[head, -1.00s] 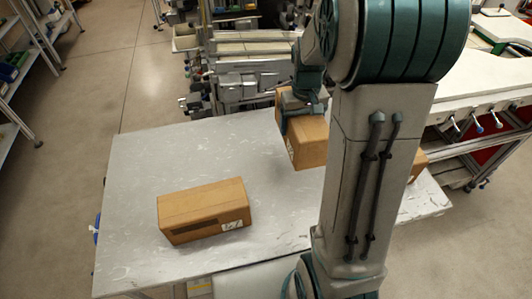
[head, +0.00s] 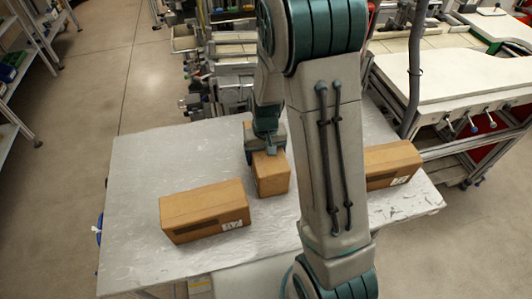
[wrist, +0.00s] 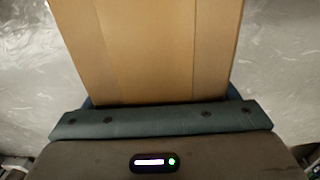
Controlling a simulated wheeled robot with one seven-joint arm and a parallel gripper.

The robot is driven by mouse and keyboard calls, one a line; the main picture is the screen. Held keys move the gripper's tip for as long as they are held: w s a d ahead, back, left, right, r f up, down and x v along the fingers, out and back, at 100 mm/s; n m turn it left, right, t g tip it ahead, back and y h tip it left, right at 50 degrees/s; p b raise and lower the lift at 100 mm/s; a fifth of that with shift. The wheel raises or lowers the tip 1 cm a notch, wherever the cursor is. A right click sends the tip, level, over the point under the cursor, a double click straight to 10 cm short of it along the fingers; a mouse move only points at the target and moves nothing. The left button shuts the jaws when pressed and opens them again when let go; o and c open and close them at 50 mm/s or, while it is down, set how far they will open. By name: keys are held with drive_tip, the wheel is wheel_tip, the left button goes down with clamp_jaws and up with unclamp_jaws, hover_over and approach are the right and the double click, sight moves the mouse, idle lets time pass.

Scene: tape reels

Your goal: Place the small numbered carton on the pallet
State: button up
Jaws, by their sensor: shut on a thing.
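My gripper (head: 266,150) is shut on a brown carton (head: 271,180) and holds it from above, between two other cartons. The held carton is at or close above the grey, scuffed flat top (head: 140,165); I cannot tell whether it touches. No number shows on its visible sides. In the wrist view the held carton (wrist: 150,50) fills the middle, against the gripper's palm. A longer carton (head: 205,212) with a white number label lies at the left on the grey top. No separate pallet can be made out.
Another labelled carton (head: 392,166) lies at the right, partly behind my arm. A white-topped workbench (head: 450,75) stands at the back right, and shelves (head: 25,75) stand at the far left. The grey top is clear at its back left.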

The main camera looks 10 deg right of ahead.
drive_tip(key=shift+f, duration=0.2)
drive_tip(key=o, duration=1.3)
